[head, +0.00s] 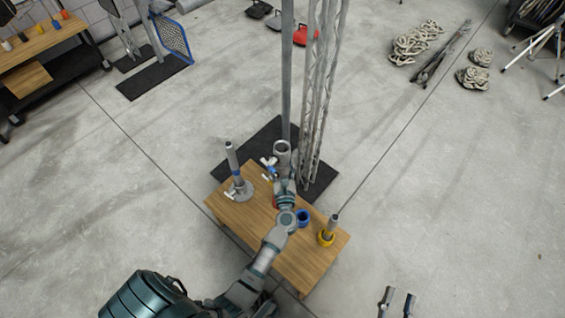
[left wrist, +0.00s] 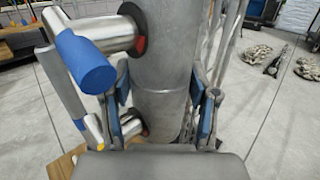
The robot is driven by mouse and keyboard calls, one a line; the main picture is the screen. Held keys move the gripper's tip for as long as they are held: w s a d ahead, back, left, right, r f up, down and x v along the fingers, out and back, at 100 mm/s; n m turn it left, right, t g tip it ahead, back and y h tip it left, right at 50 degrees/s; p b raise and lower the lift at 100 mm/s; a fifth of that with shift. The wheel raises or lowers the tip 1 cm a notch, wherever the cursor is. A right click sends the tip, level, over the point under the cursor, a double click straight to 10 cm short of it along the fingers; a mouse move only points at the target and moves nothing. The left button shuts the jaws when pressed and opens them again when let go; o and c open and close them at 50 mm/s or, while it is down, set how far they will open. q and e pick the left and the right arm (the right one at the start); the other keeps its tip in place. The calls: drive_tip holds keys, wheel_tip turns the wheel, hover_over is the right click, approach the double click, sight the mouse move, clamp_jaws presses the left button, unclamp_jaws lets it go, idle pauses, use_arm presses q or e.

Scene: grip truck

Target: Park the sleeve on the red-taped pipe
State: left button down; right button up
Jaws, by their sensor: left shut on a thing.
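My left gripper (head: 284,185) is shut on a grey metal sleeve (head: 282,147), held upright over the middle of the wooden table. In the left wrist view the fingers (left wrist: 163,105) press both sides of the sleeve (left wrist: 168,85). Silver side handles stick out from it, the upper one with a blue end (left wrist: 85,62). Something red (head: 275,201) shows beside my left gripper, mostly hidden by my arm; I cannot tell whether it is the red-taped pipe or whether the sleeve is above or around it. My right gripper (head: 397,302) is open and empty at the bottom right.
The wooden table (head: 310,268) also bears a grey pipe (head: 232,157) with blue tape at left, a blue ring (head: 303,217), and a yellow-ringed pipe (head: 328,233) at right. A tall post (head: 287,70) and lattice truss (head: 325,90) rise behind the table.

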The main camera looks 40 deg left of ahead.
sight(282, 170)
use_arm(q)
drive_tip(key=shift+c, duration=1.1)
unclamp_jaws()
drive_tip(key=shift+f, duration=0.15)
drive_tip(key=shift+s+d, duration=0.15)
drive_tip(key=v, duration=0.7)
drive_tip(key=shift+s+d, duration=0.15)
drive_tip(key=shift+d, duration=0.05)
drive_tip(key=shift+s, duration=0.1)
